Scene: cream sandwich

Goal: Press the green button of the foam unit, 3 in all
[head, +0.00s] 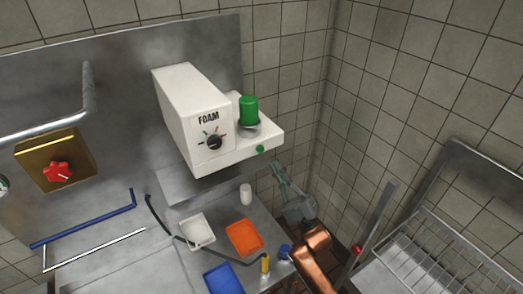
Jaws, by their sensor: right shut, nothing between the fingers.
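The white foam unit (190,110), marked FOAM, is fixed on the steel back wall at the upper middle. Its front has a dark dial (214,142). A small round green button (260,149) sits on the front face at the right. A green cylinder (249,109) stands on the unit's ledge above the button. My right gripper (277,167) is shut and empty, with its tips a little below and to the right of the button. A gap shows between the tips and the button. My left gripper is not in view.
Below the unit, a steel counter (215,210) holds a white tray (197,231), an orange tray (244,237), a blue tray (223,280) and a small white cup (246,194). A steel rack (430,260) stands at the right. A red valve knob (58,172) is at the left.

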